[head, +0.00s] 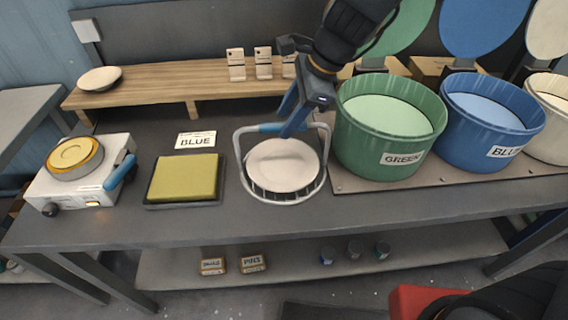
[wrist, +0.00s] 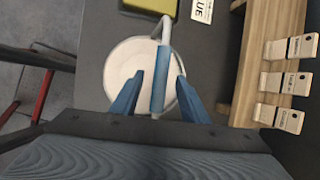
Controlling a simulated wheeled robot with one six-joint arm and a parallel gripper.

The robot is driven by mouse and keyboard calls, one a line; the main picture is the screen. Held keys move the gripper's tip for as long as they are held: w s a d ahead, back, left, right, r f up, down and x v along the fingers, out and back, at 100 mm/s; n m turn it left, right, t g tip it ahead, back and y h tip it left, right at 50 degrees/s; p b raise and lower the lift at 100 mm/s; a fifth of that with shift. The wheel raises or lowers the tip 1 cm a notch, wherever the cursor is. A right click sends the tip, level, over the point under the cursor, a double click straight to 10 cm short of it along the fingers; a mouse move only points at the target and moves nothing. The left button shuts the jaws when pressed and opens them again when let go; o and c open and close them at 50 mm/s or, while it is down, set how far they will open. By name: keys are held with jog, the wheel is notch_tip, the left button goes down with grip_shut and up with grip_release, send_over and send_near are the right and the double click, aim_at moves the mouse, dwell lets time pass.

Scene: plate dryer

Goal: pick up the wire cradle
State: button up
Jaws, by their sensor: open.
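The wire cradle (head: 238,160) stands on the grey bench between the yellow pad and the green bin. It is a grey wire basket with a tall handle that has a blue grip (wrist: 160,78). A white plate (head: 283,165) lies in it; the plate also shows in the wrist view (wrist: 118,75). My gripper (head: 284,128) is at the handle from above. In the wrist view its two blue fingers (wrist: 156,96) stand apart, one on each side of the blue grip, with gaps visible. Part of the handle is hidden behind my gripper in the head view.
A green bin (head: 386,152) and a blue bin (head: 480,150) with raised lids stand to the right. A yellow pad (head: 185,178), a BLUE card (head: 195,140) and a white heater-like device (head: 80,185) are to the left. A wooden shelf (head: 170,90) runs behind.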

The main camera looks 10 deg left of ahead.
jog(key=shift+p+x, duration=0.35)
jog(key=shift+x, duration=3.6)
jog(key=shift+a, duration=0.1)
jog(key=shift+r, duration=0.1)
grip_shut()
